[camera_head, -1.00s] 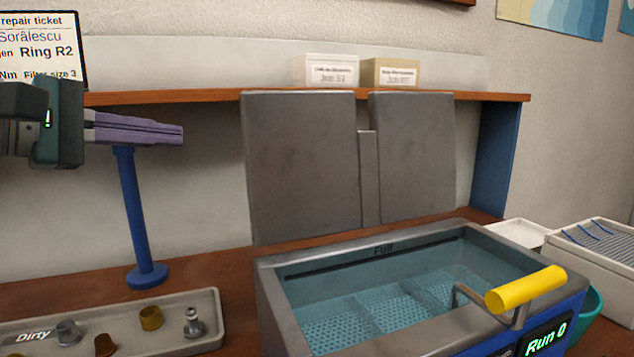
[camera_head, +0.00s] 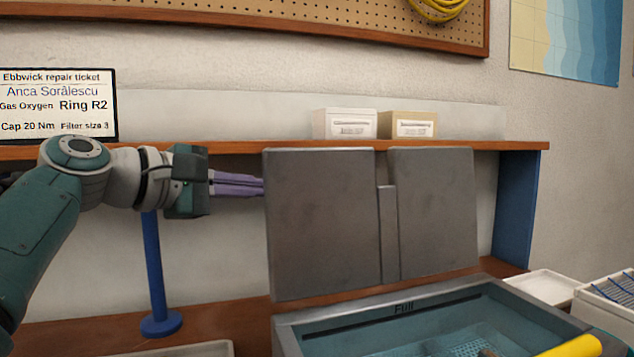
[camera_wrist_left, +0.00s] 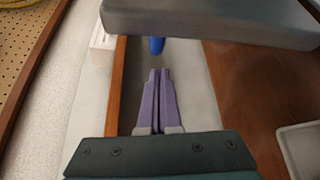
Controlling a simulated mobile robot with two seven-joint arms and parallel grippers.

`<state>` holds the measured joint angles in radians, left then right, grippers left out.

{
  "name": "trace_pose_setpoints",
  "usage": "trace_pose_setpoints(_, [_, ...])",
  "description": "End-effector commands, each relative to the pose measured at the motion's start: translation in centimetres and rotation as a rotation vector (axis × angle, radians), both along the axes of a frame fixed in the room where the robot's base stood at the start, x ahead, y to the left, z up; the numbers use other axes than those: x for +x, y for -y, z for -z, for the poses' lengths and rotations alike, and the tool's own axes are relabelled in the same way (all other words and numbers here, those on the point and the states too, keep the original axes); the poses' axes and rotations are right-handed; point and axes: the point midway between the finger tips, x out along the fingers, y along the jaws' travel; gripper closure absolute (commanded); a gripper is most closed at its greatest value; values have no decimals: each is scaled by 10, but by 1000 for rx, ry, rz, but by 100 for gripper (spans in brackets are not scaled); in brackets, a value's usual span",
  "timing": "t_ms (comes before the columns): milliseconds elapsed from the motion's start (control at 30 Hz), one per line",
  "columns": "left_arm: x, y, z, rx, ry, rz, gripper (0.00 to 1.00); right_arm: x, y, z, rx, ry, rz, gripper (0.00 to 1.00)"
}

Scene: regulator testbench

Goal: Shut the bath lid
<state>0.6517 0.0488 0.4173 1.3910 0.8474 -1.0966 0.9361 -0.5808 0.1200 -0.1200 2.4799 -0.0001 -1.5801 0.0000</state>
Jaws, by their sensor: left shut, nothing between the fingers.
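The bath lid (camera_head: 322,225) is a grey panel standing upright, open, at the back of the bath (camera_head: 300,322), with a second grey panel section (camera_head: 433,215) to its right across a narrow slot. The bath holds clear bluish liquid. My left gripper (camera_head: 262,187) has purple fingers, shut and empty, with the tips at the lid's left edge; in the head view they seem partly behind it. In the left wrist view the fingers (camera_wrist_left: 158,75) point toward the lid (camera_wrist_left: 210,18), which crosses the top; contact cannot be told.
A wooden shelf (camera_head: 235,147) runs above, carrying a white box (camera_head: 344,123), a tan box (camera_head: 407,124) and the repair ticket screen (camera_head: 58,105). A blue post (camera_head: 154,270) stands below my left arm. White trays (camera_head: 548,287) lie right.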

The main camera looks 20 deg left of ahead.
Motion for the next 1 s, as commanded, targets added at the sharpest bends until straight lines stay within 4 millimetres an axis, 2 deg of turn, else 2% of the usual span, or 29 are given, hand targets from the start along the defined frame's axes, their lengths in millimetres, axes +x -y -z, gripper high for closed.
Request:
trace_pose_setpoints(200, [-11,11,-7,0,-1,0,100,0,0,-10,0,0,0,100])
trace_pose_setpoints(667, [-13,13,-7,1,2,0,100,0,0,-10,0,1,0,100])
trace_pose_setpoints(1000, [-15,23,-11,33,50,1,100,0,0,-8,0,1,0,100])
